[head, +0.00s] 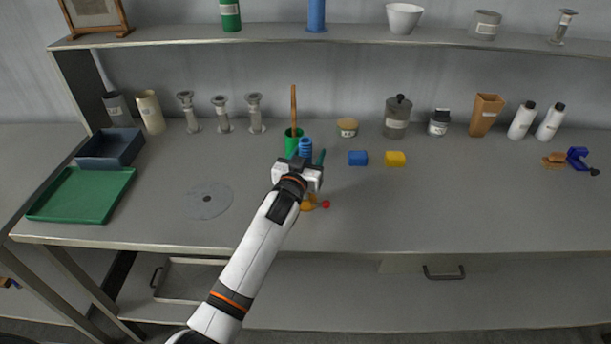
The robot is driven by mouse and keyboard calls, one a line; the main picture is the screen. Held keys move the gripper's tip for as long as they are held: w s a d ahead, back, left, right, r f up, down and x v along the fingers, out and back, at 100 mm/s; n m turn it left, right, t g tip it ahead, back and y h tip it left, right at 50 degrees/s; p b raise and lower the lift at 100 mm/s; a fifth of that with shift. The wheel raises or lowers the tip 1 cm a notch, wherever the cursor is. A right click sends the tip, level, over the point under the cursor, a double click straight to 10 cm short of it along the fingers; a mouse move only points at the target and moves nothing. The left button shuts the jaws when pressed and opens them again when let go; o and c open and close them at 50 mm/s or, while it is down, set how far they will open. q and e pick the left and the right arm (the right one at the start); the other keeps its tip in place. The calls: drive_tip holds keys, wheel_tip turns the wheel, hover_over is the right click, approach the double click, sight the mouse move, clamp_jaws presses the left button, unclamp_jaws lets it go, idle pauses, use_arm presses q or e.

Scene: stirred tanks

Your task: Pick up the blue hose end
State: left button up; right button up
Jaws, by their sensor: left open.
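A blue ribbed piece (305,146), which looks like the blue hose end, stands on the bench in front of and beside a green cup (291,142). Its lower part is hidden behind my left gripper. My left gripper (301,167) is over the middle of the bench, just on the near side of the blue piece in the picture. It is open, and I see nothing held in it. Whether its fingers touch the blue piece or reach around it I cannot tell. My right gripper is not in view.
A teal upright piece (321,157) is close to the gripper's right. An orange part (308,202) and a red ball (326,204) lie nearer. Blue (358,158) and yellow (395,159) blocks sit to the right. A shelf (200,37) overhangs the back. The front right bench is clear.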

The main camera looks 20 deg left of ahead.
use_arm(q)
clamp_jaws()
drive_tip(key=shift+r, duration=0.1)
